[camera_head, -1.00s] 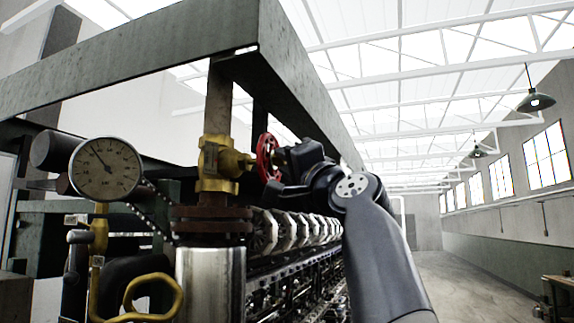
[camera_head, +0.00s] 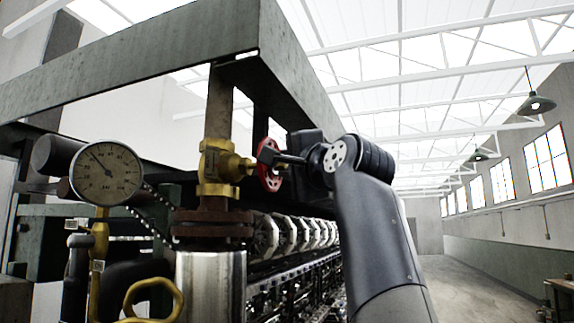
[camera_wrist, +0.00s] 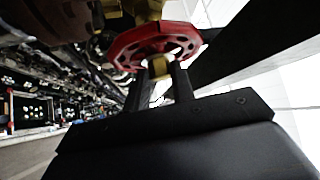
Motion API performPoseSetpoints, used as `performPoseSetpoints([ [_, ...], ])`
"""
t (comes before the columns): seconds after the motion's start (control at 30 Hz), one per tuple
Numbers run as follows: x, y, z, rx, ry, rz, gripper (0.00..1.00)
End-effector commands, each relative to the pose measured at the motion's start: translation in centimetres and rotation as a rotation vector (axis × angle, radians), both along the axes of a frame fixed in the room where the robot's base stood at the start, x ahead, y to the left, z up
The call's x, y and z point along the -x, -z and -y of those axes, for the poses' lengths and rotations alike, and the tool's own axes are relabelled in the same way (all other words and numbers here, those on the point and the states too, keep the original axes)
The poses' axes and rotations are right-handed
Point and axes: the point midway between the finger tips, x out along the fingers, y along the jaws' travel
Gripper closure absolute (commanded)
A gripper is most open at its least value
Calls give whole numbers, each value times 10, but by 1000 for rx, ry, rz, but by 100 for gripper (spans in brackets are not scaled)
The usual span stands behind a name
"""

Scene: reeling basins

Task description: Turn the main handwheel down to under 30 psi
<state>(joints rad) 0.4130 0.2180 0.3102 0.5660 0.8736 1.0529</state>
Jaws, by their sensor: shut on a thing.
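The red handwheel (camera_head: 268,165) sits on the side of a brass valve (camera_head: 217,168) on a vertical pipe. My gripper (camera_head: 274,157) is at the wheel from the right, shut on it. In the wrist view the two dark fingers (camera_wrist: 160,75) reach into the red wheel (camera_wrist: 150,45), around its brass centre or a spoke; I cannot tell which. A round pressure gauge (camera_head: 106,175) stands to the left, its needle pointing to the upper left. Its numbers are too small to read.
A grey steel frame (camera_head: 150,65) passes over the valve and close above my arm. A yellow looped handle (camera_head: 153,295) is at the lower left. Reeling machinery (camera_head: 300,235) runs back below the wheel.

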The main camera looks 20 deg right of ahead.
Motion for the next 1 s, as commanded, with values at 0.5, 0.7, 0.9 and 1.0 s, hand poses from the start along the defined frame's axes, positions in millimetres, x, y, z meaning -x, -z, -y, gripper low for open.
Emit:
performPoseSetpoints([
  [0.5,0,1,0,-2,-2,-3,64],
  [0.7,0,0,0,-2,-2,-2,55],
  [0.9,2,1,0,-1,-1,-1,55],
  [1.0,12,4,0,-1,0,0,55],
])
